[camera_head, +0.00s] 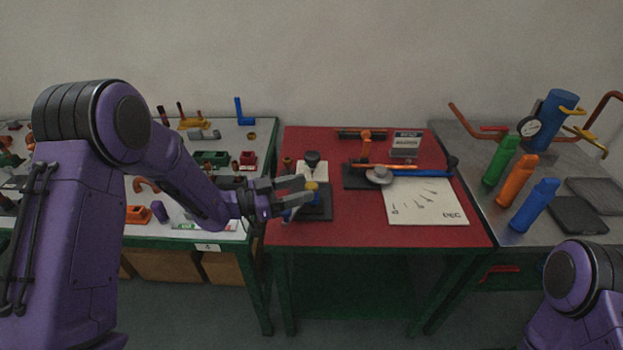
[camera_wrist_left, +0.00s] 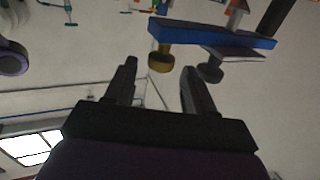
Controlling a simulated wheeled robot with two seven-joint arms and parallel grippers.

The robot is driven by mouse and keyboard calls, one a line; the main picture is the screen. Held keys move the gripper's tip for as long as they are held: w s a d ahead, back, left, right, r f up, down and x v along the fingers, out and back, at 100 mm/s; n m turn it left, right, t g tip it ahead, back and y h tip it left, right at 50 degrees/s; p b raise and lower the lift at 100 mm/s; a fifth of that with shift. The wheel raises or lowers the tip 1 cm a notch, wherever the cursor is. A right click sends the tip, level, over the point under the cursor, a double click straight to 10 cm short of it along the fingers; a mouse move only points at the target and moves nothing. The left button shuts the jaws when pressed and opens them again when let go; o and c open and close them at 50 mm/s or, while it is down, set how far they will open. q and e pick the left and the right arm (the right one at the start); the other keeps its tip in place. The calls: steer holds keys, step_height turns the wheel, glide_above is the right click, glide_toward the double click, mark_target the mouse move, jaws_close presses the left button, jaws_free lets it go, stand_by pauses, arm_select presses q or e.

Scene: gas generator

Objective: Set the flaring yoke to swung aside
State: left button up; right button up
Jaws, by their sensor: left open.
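On the red table a small device stands on a black base plate (camera_head: 321,208), with a yellow knob (camera_head: 312,186) on top and a bit of blue beside it. I take it for the flaring yoke's device. In the wrist view the yellow knob appears between the fingertips (camera_wrist_left: 159,66); contact cannot be told. My gripper partly hides the device. My right gripper is out of view.
Just behind stands a black-topped piece (camera_head: 312,160) on a white block. The red table's front is clear.

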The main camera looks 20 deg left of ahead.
mark_target(312, 185)
arm_select(q)
steer(key=x, duration=0.3)
steer(key=shift+w+d+p, duration=0.15)
steer(key=shift+w+p, duration=0.05)
steer(key=shift+p, duration=0.1)
jaws_close()
